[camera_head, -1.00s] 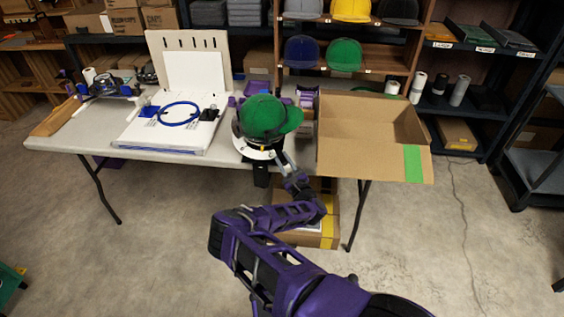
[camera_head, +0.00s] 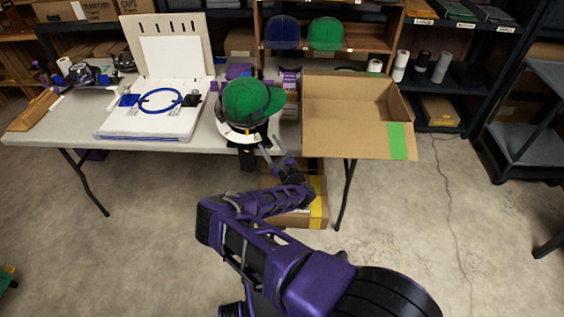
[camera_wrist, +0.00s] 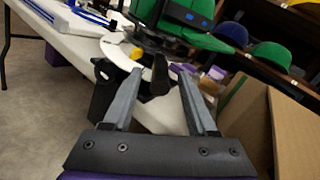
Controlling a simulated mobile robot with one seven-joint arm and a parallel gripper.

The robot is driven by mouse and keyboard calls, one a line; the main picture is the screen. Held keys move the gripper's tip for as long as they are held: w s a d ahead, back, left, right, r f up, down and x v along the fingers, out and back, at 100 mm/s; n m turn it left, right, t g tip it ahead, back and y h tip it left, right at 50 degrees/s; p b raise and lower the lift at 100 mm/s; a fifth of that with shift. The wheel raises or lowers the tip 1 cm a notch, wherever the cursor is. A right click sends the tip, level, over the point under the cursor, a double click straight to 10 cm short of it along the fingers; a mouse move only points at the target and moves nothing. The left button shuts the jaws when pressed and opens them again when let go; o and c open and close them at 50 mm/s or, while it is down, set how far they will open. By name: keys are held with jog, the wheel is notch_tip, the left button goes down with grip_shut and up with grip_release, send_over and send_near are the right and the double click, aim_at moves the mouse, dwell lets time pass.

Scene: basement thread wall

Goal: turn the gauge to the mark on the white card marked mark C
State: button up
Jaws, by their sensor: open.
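A green cap (camera_head: 246,99) sits on a black cap holder at the table's front edge, above a white round plate (camera_head: 236,134). The white plate also shows in the wrist view (camera_wrist: 118,52), with a black lever-like part (camera_wrist: 160,77) and a small yellow piece (camera_wrist: 136,53) by it. This looks like the gauge, but I cannot read any marks or a card marked mark C. My gripper (camera_wrist: 161,74) is open, with the black part between its fingertips in the picture; I cannot tell whether it touches. In the head view my gripper (camera_head: 273,152) is just below the cap holder.
An open cardboard box (camera_head: 345,145) stands right of the cap holder. A white board with a blue ring (camera_head: 160,100) lies to the left on the table (camera_head: 50,130). Another box (camera_head: 290,217) is on the floor under the table. Shelves stand behind.

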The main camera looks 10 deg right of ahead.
jog(key=v, duration=1.6)
